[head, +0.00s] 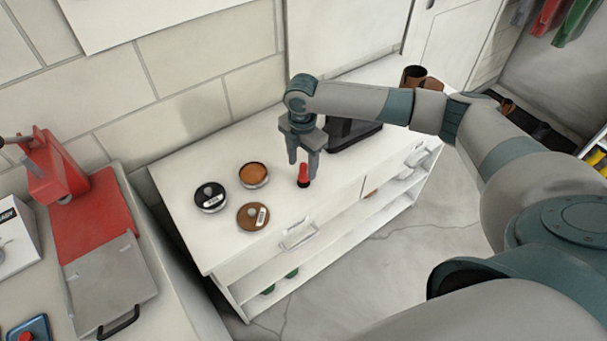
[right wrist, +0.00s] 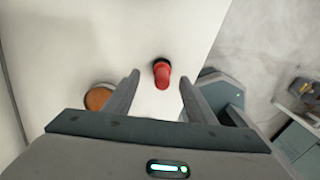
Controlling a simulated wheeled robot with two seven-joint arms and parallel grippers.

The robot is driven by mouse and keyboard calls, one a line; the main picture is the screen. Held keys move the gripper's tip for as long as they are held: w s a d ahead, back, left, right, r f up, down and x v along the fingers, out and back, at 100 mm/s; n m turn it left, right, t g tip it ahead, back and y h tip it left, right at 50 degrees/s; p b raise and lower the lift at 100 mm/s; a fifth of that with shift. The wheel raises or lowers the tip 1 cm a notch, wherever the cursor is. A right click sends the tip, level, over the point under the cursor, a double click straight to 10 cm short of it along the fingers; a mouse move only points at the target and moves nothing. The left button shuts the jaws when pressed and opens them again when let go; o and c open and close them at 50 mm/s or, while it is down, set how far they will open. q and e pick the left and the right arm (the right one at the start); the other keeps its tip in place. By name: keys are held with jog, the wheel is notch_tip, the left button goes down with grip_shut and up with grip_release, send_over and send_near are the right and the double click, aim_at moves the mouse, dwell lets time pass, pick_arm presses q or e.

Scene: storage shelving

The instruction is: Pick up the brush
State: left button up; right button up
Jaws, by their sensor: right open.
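The brush (head: 303,174) stands on the white cabinet top, with a red handle and a dark lower end. My right gripper (head: 303,168) is above the cabinet, pointing down, with its fingers at the brush in the head view. In the right wrist view the brush (right wrist: 162,74) shows red between and just beyond the two open fingertips (right wrist: 158,90). No contact can be seen. My left gripper is not in view.
The white cabinet (head: 215,250) has several round tins: a black one (head: 210,197), an orange-brown one (head: 253,175) and a brown one (head: 252,216). A dark object (head: 352,135) stands behind my right gripper. A red machine (head: 95,215) is on the left counter.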

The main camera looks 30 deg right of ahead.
aim_at(304, 175)
jog(key=shift+d+f+p, duration=0.1)
jog(key=shift+f+p, duration=0.3)
jog(key=shift+p, duration=0.05)
notch_tip(304, 175, down, 4)
jog(key=shift+s+d+r+p, duration=0.1)
jog(key=shift+s+p, duration=0.05)
jog(key=shift+p, duration=0.75)
jog(key=shift+f, duration=0.3)
jog(key=c, duration=1.1)
